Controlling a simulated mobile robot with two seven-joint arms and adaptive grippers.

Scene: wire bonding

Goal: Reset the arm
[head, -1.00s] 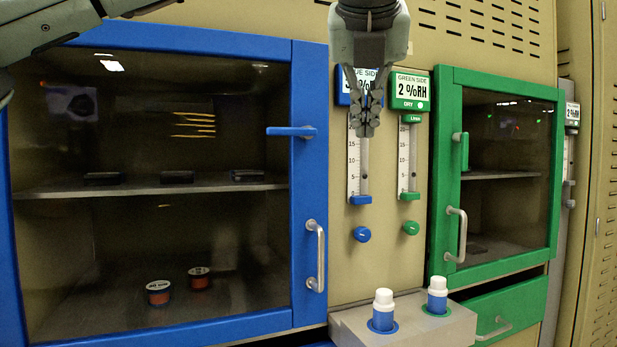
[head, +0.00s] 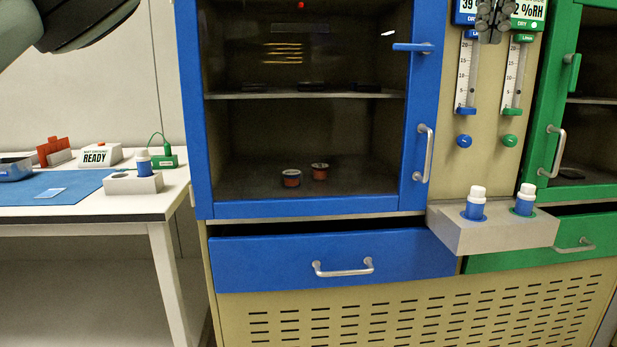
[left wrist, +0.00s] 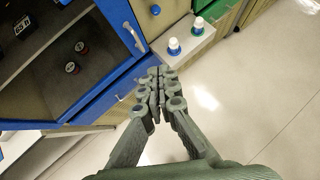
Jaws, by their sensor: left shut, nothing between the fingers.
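My left gripper (head: 490,22) shows at the top right of the head view, in front of the gauges between the blue and green cabinets, partly cut off by the top edge. Its fingers are together and hold nothing. In the left wrist view its closed fingers (left wrist: 155,82) point toward the cabinet front and the bottle holder, with nothing between them. A grey link of my arm (head: 60,20) crosses the upper left of the head view. My right gripper is not in view.
The blue cabinet (head: 192,120) holds two spools behind glass; a blue drawer (head: 335,262) is below. The green cabinet (head: 548,120) stands right. A bottle holder (head: 495,232) with two white-capped bottles juts out between them. A white table (head: 90,212) with small items stands left.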

